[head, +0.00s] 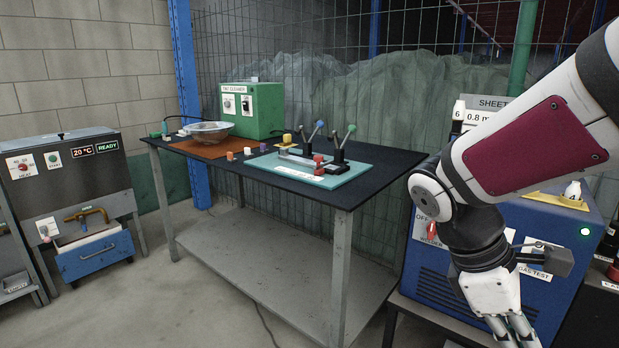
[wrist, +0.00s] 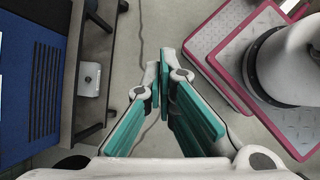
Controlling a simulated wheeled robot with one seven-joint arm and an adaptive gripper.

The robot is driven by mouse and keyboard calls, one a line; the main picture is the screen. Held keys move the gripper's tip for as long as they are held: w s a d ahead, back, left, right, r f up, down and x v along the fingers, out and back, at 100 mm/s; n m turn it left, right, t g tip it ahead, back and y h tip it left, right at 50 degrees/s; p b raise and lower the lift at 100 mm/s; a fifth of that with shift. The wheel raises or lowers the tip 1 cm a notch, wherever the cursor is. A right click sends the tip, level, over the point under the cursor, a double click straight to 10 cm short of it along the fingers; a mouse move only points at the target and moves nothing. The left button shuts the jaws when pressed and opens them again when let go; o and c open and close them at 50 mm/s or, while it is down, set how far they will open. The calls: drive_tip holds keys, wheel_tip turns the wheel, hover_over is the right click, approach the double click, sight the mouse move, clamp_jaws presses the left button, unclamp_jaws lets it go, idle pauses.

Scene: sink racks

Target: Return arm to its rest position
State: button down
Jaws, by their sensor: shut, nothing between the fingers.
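My arm comes in from the right of the head view, white with a dark red panel, and bends down at a black joint. My gripper (head: 513,335) hangs at the bottom edge, pointing down in front of the blue machine, and its lower end is cut off. In the wrist view my gripper (wrist: 162,72) shows teal-padded fingers with their tips together over the grey floor. It is shut and holds nothing.
A dark-topped table (head: 342,192) stands left of my arm, with a green box (head: 265,108), a metal bowl (head: 208,130) and a teal tray (head: 345,178). The blue machine (head: 435,268) is close behind my gripper. Open floor (head: 190,310) lies at the front left.

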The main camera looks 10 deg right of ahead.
drive_tip(key=s+a+r+m+t+y, duration=0.1)
drive_tip(key=s+a+m+t+y, duration=0.15)
drive_tip(key=s+a+m, duration=0.35)
drive_tip(key=s+a+r+m+t+y, duration=0.2)
drive_tip(key=s+a+m+y, duration=0.15)
drive_tip(key=a, duration=0.45)
wheel_tip(320, 180, up, 24)
drive_tip(key=t+p, duration=0.3)
drive_tip(key=p, duration=2)
drive_tip(key=shift+d+h, duration=0.15)
drive_tip(key=shift+h, duration=0.15)
drive_tip(key=shift+w+d+n, duration=0.1)
drive_tip(key=shift+d+n, duration=0.05)
drive_tip(key=shift+n, duration=0.1)
